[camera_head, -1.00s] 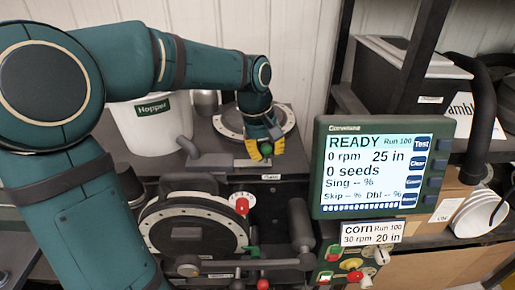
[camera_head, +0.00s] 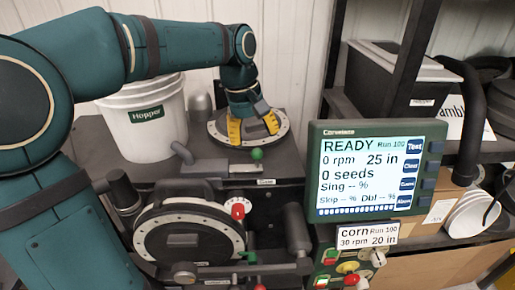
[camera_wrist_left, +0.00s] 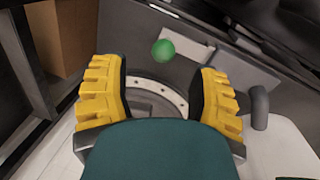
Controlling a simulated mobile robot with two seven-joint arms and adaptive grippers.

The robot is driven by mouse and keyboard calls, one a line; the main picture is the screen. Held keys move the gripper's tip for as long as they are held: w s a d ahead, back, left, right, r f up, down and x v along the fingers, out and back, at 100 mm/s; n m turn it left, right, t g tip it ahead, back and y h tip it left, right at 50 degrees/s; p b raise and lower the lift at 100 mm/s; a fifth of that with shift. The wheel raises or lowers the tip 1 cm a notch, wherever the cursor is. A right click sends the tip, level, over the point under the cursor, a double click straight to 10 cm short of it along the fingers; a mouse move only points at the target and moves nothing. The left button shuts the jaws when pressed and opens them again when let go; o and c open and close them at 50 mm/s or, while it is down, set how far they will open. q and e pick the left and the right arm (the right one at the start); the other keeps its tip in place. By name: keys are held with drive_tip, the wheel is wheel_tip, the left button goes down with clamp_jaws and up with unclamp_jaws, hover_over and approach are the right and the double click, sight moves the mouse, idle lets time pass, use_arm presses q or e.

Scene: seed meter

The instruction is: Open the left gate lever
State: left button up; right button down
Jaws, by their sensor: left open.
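A green ball knob (camera_head: 257,154) stands at the right end of a grey flat bar (camera_head: 218,166) on the dark bench top. My left gripper (camera_head: 253,126) is open and empty, with its yellow fingers pointing down behind the knob, over the round plate. In the left wrist view the gripper (camera_wrist_left: 162,100) shows its two fingers spread wide, and the green knob (camera_wrist_left: 163,53) lies beyond them, apart from both. I cannot tell for certain whether this knob belongs to the left gate lever. My right gripper is out of view.
A white hopper bucket (camera_head: 150,128) stands left of the knob. The round plate (camera_head: 222,134) lies behind it. The seed meter disc (camera_head: 190,235) with a red knob (camera_head: 238,211) is in front. The display (camera_head: 375,170) reading READY stands close on the right.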

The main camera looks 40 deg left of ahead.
use_arm(q)
drive_tip(key=shift+s+a+r, duration=0.1)
drive_tip(key=shift+s+r, duration=0.05)
drive_tip(key=shift+r, duration=0.75)
drive_tip(key=shift+s+a+r, duration=0.1)
drive_tip(key=shift+r, duration=0.85)
drive_tip(key=shift+s+a+r, duration=0.1)
drive_tip(key=shift+s+r, duration=0.05)
drive_tip(key=shift+r, duration=0.75)
